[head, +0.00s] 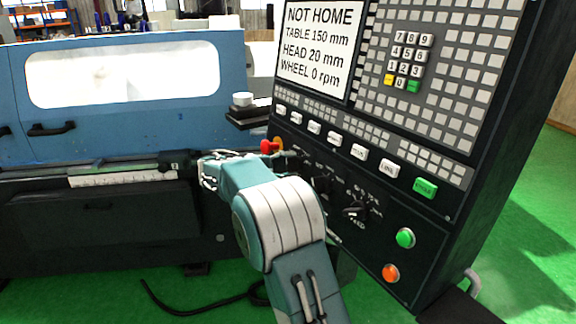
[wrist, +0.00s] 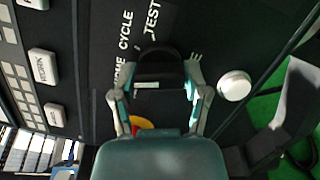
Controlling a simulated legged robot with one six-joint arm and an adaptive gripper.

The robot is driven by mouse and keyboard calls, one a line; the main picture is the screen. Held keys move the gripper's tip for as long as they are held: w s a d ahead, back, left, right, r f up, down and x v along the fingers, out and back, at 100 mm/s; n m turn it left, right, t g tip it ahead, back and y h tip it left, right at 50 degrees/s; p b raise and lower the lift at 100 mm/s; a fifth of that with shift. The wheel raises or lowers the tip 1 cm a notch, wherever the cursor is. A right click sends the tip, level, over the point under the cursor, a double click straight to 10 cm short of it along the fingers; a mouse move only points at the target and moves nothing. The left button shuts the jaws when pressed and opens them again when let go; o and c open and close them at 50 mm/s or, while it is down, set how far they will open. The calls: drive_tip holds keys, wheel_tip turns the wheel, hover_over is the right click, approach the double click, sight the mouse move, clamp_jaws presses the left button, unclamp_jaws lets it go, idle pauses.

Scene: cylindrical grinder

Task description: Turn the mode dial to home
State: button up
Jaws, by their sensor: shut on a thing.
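The mode dial (wrist: 160,66) is a dark knob on the black control panel, in the wrist view. Printed words above it include "TEST" and "CYCLE", and a partly hidden word ending in "ME". My gripper (wrist: 157,82) is shut on the dial, with one finger on each side of it. Which word the dial points to cannot be told. The screen (head: 319,45) reads "NOT HOME", "TABLE 150 mm", "HEAD 20 mm", "WHEEL 0 rpm".
A red stop knob (head: 268,147) sits close beside my gripper. The feed dial (head: 355,211), green button (head: 405,238) and orange button (head: 390,273) are lower right on the panel. A round white button (wrist: 234,86) is right of my fingers. The blue grinder (head: 120,125) stands at left.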

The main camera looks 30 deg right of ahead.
drive_tip(key=shift+s+d+f, duration=0.1)
drive_tip(key=shift+f, duration=0.05)
drive_tip(key=o, duration=1.1)
drive_tip(key=a, duration=0.8)
drive_tip(key=w+a+r, duration=0.1)
drive_tip(key=a, duration=0.3)
drive_tip(key=shift+w+r, duration=0.1)
